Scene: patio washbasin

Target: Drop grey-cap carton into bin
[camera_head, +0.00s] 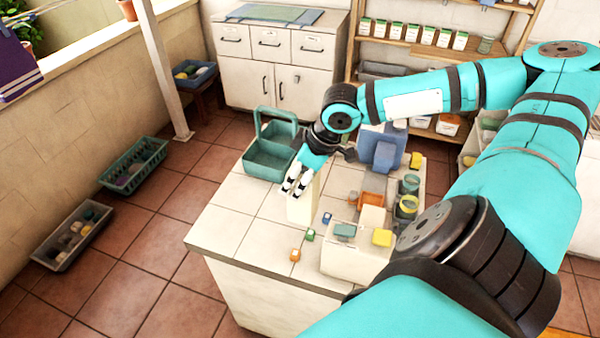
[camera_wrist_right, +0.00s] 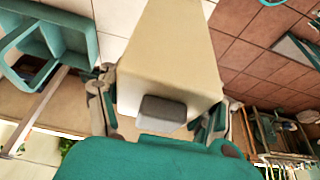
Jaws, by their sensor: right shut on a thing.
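The cream carton (camera_head: 302,208) is under my right gripper (camera_head: 296,184), above or on the tiled worktop; I cannot tell whether it touches. In the right wrist view the carton (camera_wrist_right: 170,50) fills the middle, with its grey cap (camera_wrist_right: 162,112) towards the camera. The fingers of my right gripper (camera_wrist_right: 162,100) stand on both sides of it, shut on it. A blue-grey container (camera_head: 383,147), possibly the bin, stands on the worktop to the right of my gripper. My left gripper is not in view.
A green two-part caddy (camera_head: 270,160) stands at the worktop's back left and also shows in the right wrist view (camera_wrist_right: 60,35). Small coloured blocks (camera_head: 295,255), a cream box (camera_head: 352,262) and green jars (camera_head: 407,206) are nearby. The worktop's front left is clear.

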